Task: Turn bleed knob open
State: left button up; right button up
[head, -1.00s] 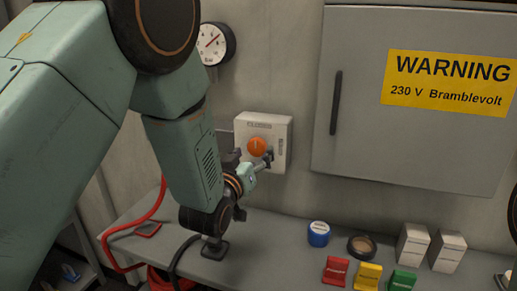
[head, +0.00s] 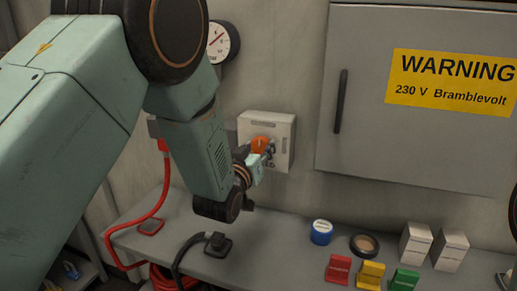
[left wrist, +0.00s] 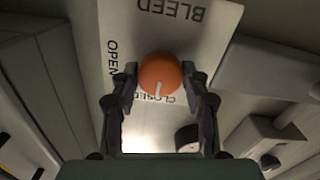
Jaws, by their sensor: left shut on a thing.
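The bleed knob (head: 259,144) is orange and round, on a pale box (head: 283,142) fixed to the wall. In the left wrist view the knob (left wrist: 160,74) has a white pointer line directed at the word CLOSED. The word OPEN stands to its left and BLEED above it, upside down. My left gripper (head: 266,150) is at the knob, and in the left wrist view its two fingers (left wrist: 160,85) stand on either side of it, shut on it. The fingers hide part of the knob in the head view. My right gripper is not in view.
A gauge (head: 222,42) hangs above left of the box. A grey cabinet with a yellow warning sign (head: 450,80) is to the right. The bench (head: 285,236) below bears a blue cap (head: 321,232), a dark round dish (head: 364,245), coloured blocks and a red hose (head: 152,205).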

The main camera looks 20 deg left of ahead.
pick_arm(q)
jog(key=c, duration=0.4)
jog(key=shift+c, duration=0.2)
jog(key=shift+m, duration=0.3)
jog(key=m, duration=0.2)
jog(key=shift+m+b, duration=0.35)
jog(key=shift+m, duration=0.05)
jog(key=m+b, duration=0.1)
jog(key=m, duration=0.3)
jog(key=shift+m, duration=0.3)
jog(key=m+b, duration=0.1)
jog(key=m, duration=0.8)
jog(key=shift+m+b, duration=0.3)
jog(key=shift+b, duration=0.1)
jog(key=shift+m, duration=0.3)
